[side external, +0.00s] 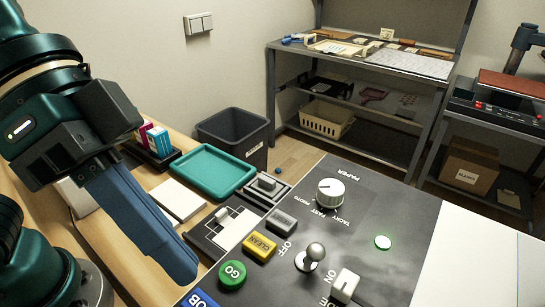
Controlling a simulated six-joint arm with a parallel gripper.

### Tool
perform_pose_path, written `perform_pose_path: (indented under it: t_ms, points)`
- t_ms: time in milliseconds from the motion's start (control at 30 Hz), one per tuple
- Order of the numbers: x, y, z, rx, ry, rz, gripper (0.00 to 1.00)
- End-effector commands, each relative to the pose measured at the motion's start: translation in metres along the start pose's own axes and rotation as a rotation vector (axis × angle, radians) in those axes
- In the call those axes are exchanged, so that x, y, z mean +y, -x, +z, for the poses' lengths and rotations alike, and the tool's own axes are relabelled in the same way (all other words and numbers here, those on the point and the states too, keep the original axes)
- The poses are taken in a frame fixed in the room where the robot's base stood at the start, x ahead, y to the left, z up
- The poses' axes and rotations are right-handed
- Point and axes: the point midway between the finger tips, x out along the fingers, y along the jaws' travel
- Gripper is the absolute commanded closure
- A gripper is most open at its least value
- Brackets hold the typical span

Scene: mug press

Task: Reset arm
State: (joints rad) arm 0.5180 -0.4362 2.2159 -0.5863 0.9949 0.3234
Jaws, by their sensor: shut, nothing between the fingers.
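My gripper (183,262) is at the left of the side external view, its blue fingers shut together and pointing down to the right. Nothing shows between them. The fingertips are just left of the control panel (370,235), near its round green GO button (232,274). The gripper looks apart from the panel, but its exact height cannot be told. The panel also bears a yellow CLEAN button (260,247), a grey button (281,221), a white dial (330,192), a ball-topped lever (311,256) and a white switch (345,285).
A teal tray (215,170), a white pad (178,201) and a small box holder (157,156) are on the wooden table behind the fingers. A dark bin (234,136) stands on the floor. A metal shelf (365,60) is at the back. Space above the panel is clear.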

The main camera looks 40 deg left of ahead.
Motion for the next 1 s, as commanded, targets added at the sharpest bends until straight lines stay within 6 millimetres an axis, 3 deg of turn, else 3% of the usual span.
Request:
perform_pose_path:
  t_ms: [300, 433, 567, 700, 800, 1000]
  points:
    - [0.000, 0.000, 0.000, 0.000, 0.001, 0.000, 1.00]
    - [-0.010, 0.006, -0.006, 0.038, 0.035, -0.024, 1.00]
    - [-0.052, 0.018, -0.004, 0.109, 0.120, -0.165, 1.00]
    - [-0.116, 0.032, 0.023, 0.157, 0.266, -0.419, 1.00]
    - [-0.152, 0.042, 0.049, 0.168, 0.361, -0.585, 1.00]
    - [-0.176, 0.047, 0.072, 0.152, 0.417, -0.711, 1.00]
